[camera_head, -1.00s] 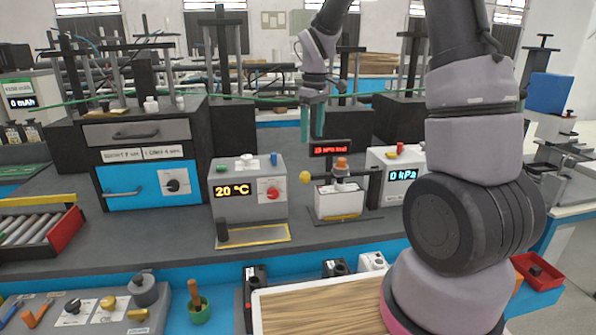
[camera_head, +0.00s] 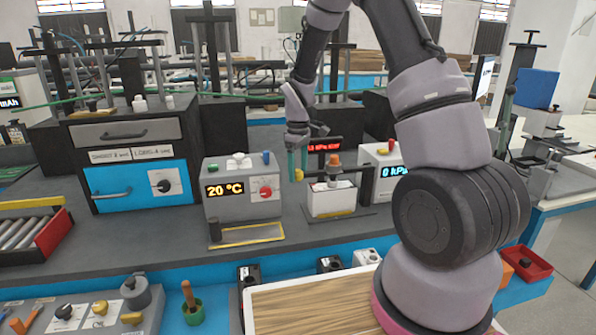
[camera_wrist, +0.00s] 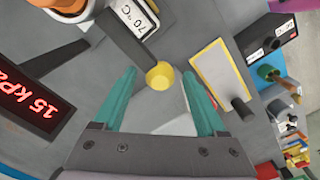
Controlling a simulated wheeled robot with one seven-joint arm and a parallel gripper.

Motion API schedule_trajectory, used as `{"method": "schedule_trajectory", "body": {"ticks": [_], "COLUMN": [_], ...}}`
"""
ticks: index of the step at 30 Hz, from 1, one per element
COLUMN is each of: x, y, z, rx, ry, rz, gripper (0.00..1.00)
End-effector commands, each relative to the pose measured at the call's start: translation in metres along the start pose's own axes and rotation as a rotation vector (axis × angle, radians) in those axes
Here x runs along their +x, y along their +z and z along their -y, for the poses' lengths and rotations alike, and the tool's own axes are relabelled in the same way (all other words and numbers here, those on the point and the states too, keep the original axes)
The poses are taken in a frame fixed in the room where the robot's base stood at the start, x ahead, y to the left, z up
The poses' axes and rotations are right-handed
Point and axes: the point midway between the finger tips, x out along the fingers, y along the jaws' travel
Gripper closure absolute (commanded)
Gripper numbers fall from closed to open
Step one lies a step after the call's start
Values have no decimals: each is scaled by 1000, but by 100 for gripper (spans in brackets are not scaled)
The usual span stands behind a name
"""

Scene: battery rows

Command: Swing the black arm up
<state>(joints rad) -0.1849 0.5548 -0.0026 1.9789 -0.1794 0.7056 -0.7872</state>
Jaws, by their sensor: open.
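The black arm (camera_head: 347,171) lies roughly level across a small press with a white base (camera_head: 331,201), with a yellow ball (camera_head: 299,175) at its left end. In the wrist view the black arm (camera_wrist: 124,40) runs from the upper left to the yellow ball (camera_wrist: 160,75). My gripper (camera_head: 298,168) is open, its two teal fingers down at the ball end. In the wrist view the ball shows between the fingertips of my gripper (camera_wrist: 159,78); I cannot tell whether either finger touches it.
A red-lettered display (camera_head: 325,145) stands behind the press. A grey box reading 20 °C (camera_head: 242,190) is on the left, with a yellow-framed plate (camera_head: 248,235) before it. A white kPa box (camera_head: 383,163) is close on the right.

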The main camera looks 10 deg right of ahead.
Motion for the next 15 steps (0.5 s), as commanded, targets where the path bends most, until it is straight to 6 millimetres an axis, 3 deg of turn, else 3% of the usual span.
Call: {"method": "schedule_trajectory", "body": {"ticks": [8,9,12,15], "x": [3,3,2,3], "y": [0,0,0,0], "z": [0,0,0,1], "rx": [0,0,0,0], "ry": [0,0,0,-1], "rz": [0,0,0,1], "gripper": [26,30,68,100]}}
